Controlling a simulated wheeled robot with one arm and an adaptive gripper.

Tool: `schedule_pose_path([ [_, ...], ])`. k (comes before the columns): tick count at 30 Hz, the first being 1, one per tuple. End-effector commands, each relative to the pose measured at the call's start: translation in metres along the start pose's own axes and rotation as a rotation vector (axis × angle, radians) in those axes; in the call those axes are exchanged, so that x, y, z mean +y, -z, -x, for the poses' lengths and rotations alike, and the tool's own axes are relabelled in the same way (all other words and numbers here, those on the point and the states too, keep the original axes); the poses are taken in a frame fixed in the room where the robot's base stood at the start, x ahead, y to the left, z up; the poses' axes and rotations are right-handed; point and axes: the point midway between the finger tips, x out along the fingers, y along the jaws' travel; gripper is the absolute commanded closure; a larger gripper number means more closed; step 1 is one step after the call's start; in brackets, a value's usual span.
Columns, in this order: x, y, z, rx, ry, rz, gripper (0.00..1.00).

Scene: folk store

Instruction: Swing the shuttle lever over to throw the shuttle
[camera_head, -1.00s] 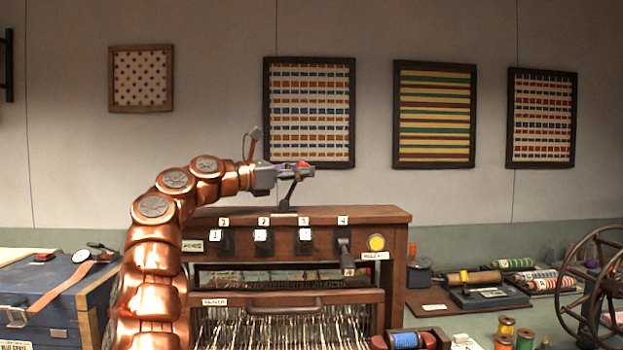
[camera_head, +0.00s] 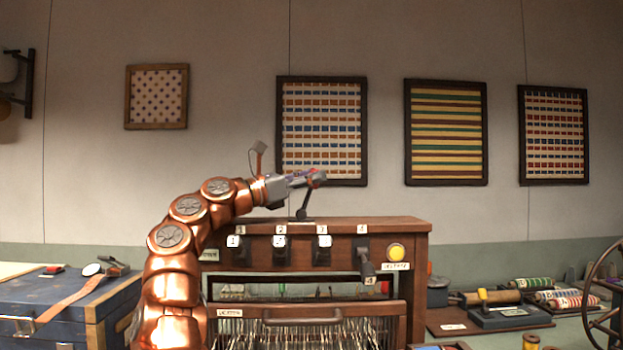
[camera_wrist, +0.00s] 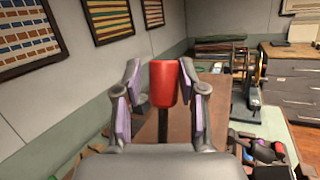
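The shuttle lever (camera_head: 304,207) stands on top of the brown wooden loom box (camera_head: 345,228), leaning to the right, with a dark stem and a red knob (camera_wrist: 163,82). In the head view my gripper (camera_head: 318,178) is at the knob and partly covers it. In the wrist view the knob is between the two purple-padded fingers of my gripper (camera_wrist: 161,95). The fingers are spread. A gap shows on the left of the knob, and the right finger is very close to it; I cannot tell whether it touches.
Numbered switches (camera_head: 322,250) and a yellow button (camera_head: 397,252) are on the loom's front. A blue chest (camera_head: 60,308) stands at the left, and spools (camera_head: 530,283) and a wheel (camera_head: 606,300) at the right. The wall behind carries framed weavings (camera_head: 445,132).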

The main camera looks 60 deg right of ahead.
Motion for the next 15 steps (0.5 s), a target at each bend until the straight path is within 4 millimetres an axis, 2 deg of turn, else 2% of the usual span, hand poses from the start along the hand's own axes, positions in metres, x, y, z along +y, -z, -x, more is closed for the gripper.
schedule_pose_path([
  [1,-0.0001,0.0001,0.0001,0.0,0.0,0.0,0.51],
  [3,-0.0002,0.0002,0.0001,0.0,0.0,0.0,0.44],
  [15,0.0005,0.0005,0.005,0.001,-0.001,-0.001,0.44],
])
